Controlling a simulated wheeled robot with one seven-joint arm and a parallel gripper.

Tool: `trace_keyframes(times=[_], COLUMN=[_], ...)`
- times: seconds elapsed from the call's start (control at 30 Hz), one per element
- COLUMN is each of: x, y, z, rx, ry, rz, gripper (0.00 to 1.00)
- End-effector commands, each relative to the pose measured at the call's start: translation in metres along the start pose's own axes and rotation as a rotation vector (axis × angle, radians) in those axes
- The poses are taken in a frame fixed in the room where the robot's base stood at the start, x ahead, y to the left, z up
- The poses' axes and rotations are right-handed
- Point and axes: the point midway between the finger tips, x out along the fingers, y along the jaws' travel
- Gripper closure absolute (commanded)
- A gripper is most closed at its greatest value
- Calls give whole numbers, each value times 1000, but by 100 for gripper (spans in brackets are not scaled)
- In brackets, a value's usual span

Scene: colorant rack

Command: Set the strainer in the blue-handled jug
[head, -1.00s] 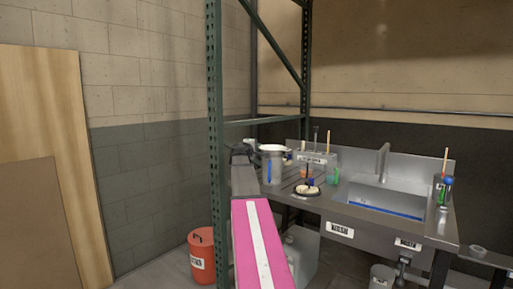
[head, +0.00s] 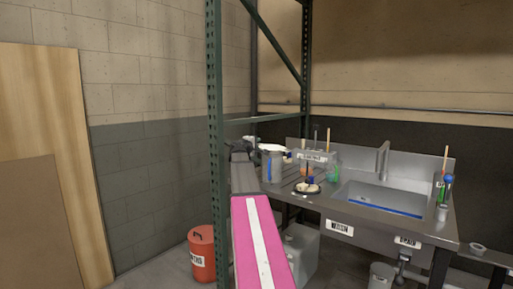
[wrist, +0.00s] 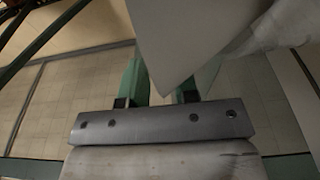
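The jug (head: 277,170) stands at the left end of the steel counter in the head view, a pale vessel with a blue handle facing me. The white strainer (head: 270,147) shows just above the jug's top. In the wrist view the strainer (wrist: 180,35) is a large pale cone, its point visible and lying between the green fingers. My gripper (wrist: 165,80) has its fingers spread on either side of the cone and appears to hold it. The cone covers part of the right finger. In the head view my gripper is dark and small beside the jug.
A dark dish (head: 307,188) sits right of the jug, with containers behind it. The sink (head: 385,198) is to the right. A green rack post (head: 215,150) stands left of my arm. A red bucket (head: 202,255) is on the floor.

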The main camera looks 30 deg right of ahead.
Motion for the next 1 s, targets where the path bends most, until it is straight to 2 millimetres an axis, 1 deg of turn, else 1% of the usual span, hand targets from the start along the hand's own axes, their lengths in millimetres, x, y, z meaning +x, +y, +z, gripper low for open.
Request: trace_keyframes(times=[0.03, 0.2, 0.4, 0.5, 0.6, 0.7, 0.9, 0.97, 1.0], x=[-14, -51, -89, -102, -112, -116, -118, -120, -124], y=[-2, -2, -2, -2, -2, -2, -3, -9, -18], z=[2, 2, 2, 2, 1, 1, 0, 0, -2], rx=[0, 0, 0, 0, 0, 0, 1, 8, 20], ry=[2, 3, 2, 2, 1, 1, 1, 2, 3], rz=[-1, 0, -1, -1, -1, -1, -3, -16, -34], gripper=[72, 72, 72, 72, 72, 72, 72, 72, 72])
